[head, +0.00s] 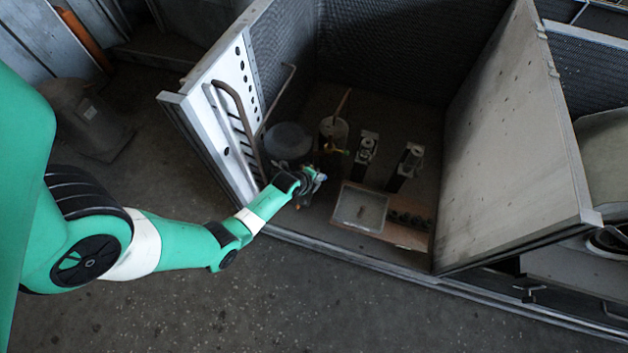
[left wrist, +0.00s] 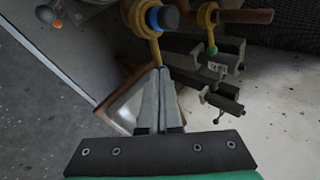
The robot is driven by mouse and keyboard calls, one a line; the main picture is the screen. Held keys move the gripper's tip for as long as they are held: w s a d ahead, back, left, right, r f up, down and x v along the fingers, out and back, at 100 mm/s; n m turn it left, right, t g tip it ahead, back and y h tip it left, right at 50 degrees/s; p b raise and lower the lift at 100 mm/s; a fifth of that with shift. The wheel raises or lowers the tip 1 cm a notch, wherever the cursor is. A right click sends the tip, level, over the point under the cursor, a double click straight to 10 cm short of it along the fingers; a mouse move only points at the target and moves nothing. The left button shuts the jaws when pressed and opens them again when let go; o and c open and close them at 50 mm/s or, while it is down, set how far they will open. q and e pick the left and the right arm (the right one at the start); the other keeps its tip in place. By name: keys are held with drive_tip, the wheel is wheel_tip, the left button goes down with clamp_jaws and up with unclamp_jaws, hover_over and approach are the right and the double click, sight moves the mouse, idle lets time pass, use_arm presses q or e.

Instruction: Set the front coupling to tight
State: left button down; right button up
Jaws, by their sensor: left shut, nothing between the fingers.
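In the left wrist view, a yellow ring-shaped fitting (left wrist: 146,15) with a blue knob (left wrist: 166,18) has a yellow handle reaching down toward my fingertips. A second yellow ring (left wrist: 206,14) with a green-tipped lever (left wrist: 211,47) sits to its right, around a brown pipe (left wrist: 246,17). I cannot tell which is the front coupling. My left gripper (left wrist: 160,72) is shut and empty, its tips at the lower end of the first handle; contact is unclear. In the head view my left gripper (head: 318,178) is inside the housing. My right gripper is not in view.
Inside the housing stand a dark round drum (head: 288,139), two upright grey devices (head: 365,152) (head: 408,163) and a board (head: 402,236) with a pale square tray (head: 340,211). A white perforated panel (head: 225,95) is left; a tall grey panel (head: 510,130) is right.

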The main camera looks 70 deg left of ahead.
use_arm(q)
drive_tip(key=shift+w+a, duration=0.15)
drive_tip(key=shift+w, duration=0.3)
idle(0.3)
drive_tip(key=s+d+r+p, duration=0.6)
drive_tip(key=d+r+p, duration=0.2)
drive_tip(key=shift+s+r+p, duration=0.15)
drive_tip(key=shift+s+p, duration=0.15)
